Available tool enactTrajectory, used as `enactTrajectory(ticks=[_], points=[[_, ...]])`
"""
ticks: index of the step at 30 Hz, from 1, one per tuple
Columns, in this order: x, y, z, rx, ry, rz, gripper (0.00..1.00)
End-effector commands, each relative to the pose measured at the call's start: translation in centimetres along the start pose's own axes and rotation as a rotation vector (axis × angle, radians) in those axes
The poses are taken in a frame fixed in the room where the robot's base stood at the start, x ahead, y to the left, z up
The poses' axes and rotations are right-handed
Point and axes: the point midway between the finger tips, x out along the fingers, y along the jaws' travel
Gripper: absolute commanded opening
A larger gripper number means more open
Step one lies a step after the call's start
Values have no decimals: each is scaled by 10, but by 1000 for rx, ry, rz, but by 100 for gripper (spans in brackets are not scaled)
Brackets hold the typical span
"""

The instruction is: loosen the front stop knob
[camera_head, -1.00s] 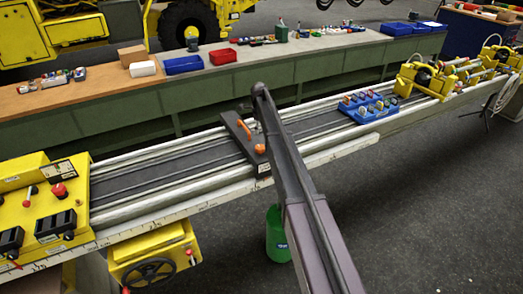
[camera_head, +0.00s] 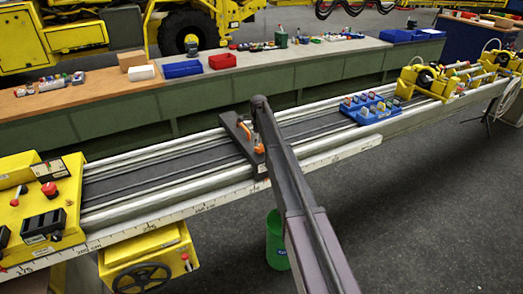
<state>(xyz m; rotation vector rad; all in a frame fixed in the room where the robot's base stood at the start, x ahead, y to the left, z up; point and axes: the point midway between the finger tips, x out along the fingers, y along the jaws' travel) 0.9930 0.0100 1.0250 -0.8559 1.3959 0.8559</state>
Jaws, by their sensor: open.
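A dark stop plate (camera_head: 235,126) lies across the rails of the long boom, near the middle of the picture. It carries two orange knobs: a rear one (camera_head: 244,131) and the front knob (camera_head: 259,149) nearer to me. My arm reaches up from the lower right and bends down at its far end, just above the stop. My gripper (camera_head: 257,135) is at that end, small and mostly hidden by the arm, close to the front knob. It is open. I cannot tell whether its fingers are around the knob or touching it.
A yellow control box (camera_head: 65,215) sits on the boom at left, with a handwheel (camera_head: 142,278) below. A blue tray (camera_head: 370,110) of small parts stands on the boom at right. A green bin (camera_head: 276,240) is on the floor. A long bench (camera_head: 300,75) runs behind.

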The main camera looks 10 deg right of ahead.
Motion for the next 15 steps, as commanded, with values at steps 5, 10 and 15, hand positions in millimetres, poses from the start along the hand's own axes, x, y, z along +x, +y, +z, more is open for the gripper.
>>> enactTrajectory(ticks=[5,10,15], points=[[17,0,0,0,0,0,100],[26,0,0,0,0,0,100],[31,0,0,-1,0,0,100]])
